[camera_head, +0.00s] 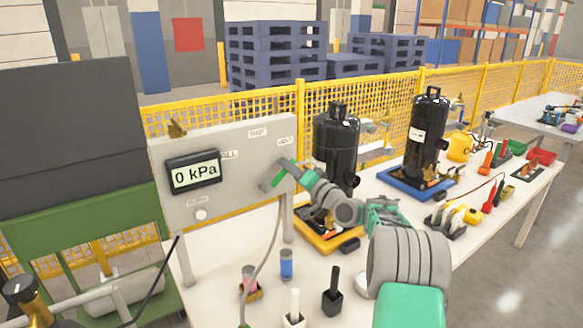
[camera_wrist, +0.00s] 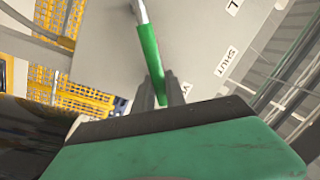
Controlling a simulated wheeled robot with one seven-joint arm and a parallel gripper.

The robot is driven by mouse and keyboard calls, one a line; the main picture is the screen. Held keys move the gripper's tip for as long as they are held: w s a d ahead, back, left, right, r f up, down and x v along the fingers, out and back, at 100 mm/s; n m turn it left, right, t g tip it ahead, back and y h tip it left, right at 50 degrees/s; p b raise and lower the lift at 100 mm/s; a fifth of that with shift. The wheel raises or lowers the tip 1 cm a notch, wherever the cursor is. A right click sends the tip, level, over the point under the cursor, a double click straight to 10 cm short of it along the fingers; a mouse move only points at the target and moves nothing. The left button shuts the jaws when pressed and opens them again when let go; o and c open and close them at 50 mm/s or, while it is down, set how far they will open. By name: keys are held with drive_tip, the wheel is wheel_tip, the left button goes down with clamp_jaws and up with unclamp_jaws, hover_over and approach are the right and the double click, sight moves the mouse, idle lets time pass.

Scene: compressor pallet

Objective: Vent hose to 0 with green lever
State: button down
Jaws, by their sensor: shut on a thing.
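The green lever (camera_wrist: 150,62) is on the front of the grey panel (camera_head: 225,215), its free end pointing toward the VENT label (camera_head: 286,141). My gripper (camera_wrist: 160,94) is shut on the lever's green sleeve near its end. In the head view, my gripper (camera_head: 283,168) is at the panel's right side, with the lever (camera_head: 276,179) partly hidden by it. The display (camera_head: 194,175) on the panel reads 0 kPa. The hose (camera_head: 268,250) hangs below the panel toward the table's front.
Two black compressors (camera_head: 336,145) (camera_head: 427,135) stand on the table (camera_head: 215,300) behind and right of my arm. Small bottles and black and white tools stand in front of the panel. A yellow mesh fence (camera_head: 250,100) runs behind.

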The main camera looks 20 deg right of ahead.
drive_tip(key=c, duration=1.4)
unclamp_jaws()
drive_tip(key=shift+o, duration=0.2)
drive_tip(key=b+v, duration=0.1)
drive_tip(key=v, duration=0.6)
drive_tip(key=shift+s, duration=0.35)
drive_tip(key=shift+d, duration=0.15)
